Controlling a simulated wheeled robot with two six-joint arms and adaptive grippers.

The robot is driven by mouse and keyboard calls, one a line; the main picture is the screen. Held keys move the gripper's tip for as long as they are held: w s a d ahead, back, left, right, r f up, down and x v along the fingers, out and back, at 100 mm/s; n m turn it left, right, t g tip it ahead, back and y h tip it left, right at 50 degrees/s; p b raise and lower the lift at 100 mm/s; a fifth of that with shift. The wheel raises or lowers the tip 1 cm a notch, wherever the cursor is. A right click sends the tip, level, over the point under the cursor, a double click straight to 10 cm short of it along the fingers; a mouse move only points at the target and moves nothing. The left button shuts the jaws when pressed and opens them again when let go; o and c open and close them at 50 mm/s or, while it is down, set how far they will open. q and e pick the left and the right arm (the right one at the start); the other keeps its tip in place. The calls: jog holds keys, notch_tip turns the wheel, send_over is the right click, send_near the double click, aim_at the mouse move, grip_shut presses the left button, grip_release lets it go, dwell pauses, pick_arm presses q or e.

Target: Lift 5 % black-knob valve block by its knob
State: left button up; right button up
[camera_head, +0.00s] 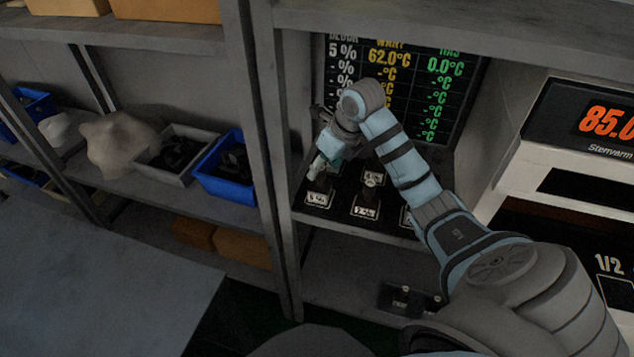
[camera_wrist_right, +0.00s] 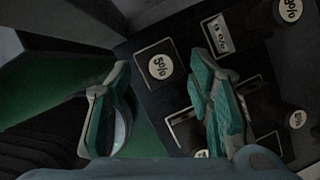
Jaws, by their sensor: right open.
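A black valve block (camera_head: 318,198) with a white label that seems to read 5 % stands at the left end of a row on the shelf. My right gripper (camera_head: 326,165) is just above that left block in the head view. The gripper hides part of the block in the head view. My left gripper is not in view.
Other black blocks, such as one to the right (camera_head: 366,207), stand close by. A display board (camera_head: 400,85) rises behind the row. An upright shelf post (camera_head: 265,150) is just left. A heating machine (camera_head: 570,190) reading 85.0 stands right.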

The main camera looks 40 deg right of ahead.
aim_at(322, 168)
jog(key=x, duration=0.3)
jog(key=shift+w+d+f, duration=0.1)
jog(key=shift+f, duration=0.15)
grip_shut()
jog(key=shift+r, duration=0.15)
